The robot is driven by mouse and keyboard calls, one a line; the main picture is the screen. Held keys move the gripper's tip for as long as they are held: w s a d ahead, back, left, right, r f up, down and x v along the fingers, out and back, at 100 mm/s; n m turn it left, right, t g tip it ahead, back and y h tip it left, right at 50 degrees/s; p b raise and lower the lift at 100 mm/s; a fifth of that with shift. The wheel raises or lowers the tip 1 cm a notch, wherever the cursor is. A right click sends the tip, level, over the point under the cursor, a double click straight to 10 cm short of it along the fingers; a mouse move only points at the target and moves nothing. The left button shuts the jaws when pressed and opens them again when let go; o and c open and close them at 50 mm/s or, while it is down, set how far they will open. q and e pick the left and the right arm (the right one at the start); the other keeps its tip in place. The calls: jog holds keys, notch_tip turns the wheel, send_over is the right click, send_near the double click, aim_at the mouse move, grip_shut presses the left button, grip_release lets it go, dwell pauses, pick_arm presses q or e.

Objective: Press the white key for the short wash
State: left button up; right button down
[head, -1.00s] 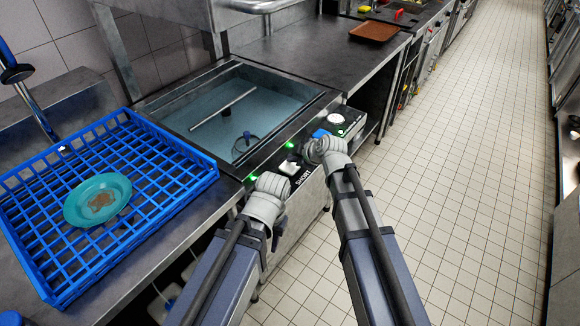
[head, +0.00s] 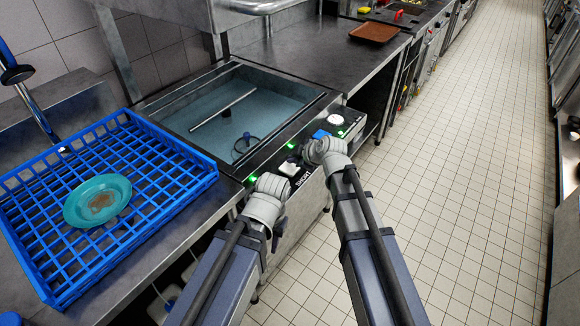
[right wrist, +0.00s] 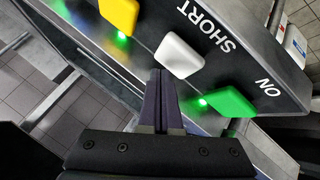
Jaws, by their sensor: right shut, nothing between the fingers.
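The white key (right wrist: 180,55), beside the word SHORT, sits on the sloped front panel of the wash unit. It also shows in the head view (head: 289,169), between my two wrists. My right gripper (right wrist: 160,74) is shut and empty, with its fingertips close to the white key's near edge; I cannot tell whether they touch it. My left gripper (head: 270,186) is at the panel's left end in the head view. Its fingers are hidden by the wrist, so its jaws cannot be judged.
A green key (right wrist: 232,103) marked ON and a yellow key (right wrist: 119,13) flank the white one, with lit green lamps nearby. A blue key (head: 321,134) lies farther along. A blue rack (head: 190,195) with a teal plate (head: 97,200) stands left. The tiled floor at right is clear.

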aim_at(293, 168)
dwell(0.7)
jog(key=shift+f+b, duration=0.4)
jog(key=shift+b, duration=0.05)
jog(key=shift+f+b, duration=0.55)
dwell(0.5)
jog(key=shift+r, duration=0.1)
dwell(0.4)
jog(key=shift+r+p, duration=0.9)
jog(key=shift+p, duration=0.1)
notch_tip(293, 168, up, 5)
jog(key=p, duration=0.5)
